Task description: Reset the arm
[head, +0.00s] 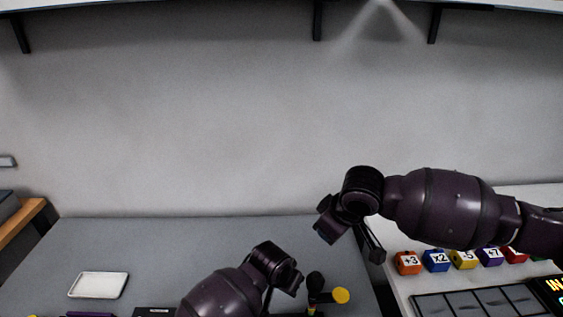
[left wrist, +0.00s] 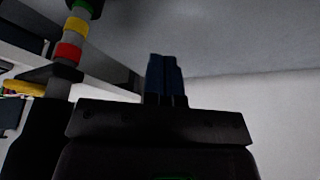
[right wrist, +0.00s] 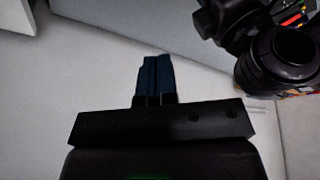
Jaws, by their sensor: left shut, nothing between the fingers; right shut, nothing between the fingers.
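My right arm comes in from the right in the head view, bent at the wrist (head: 360,190) above the table's right edge. Its gripper shows in the right wrist view (right wrist: 154,78), with two dark blue fingers pressed together and nothing between them. My left arm is low in the middle of the head view, its wrist (head: 274,266) over the grey table (head: 200,245). Its gripper fingers show in the left wrist view (left wrist: 165,78), shut and empty. In the head view the fingertips are hard to make out.
A white tray (head: 98,285) lies at the left. Several coloured number cubes (head: 436,261) and a dark sectioned panel (head: 470,304) are on the white surface at the right.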

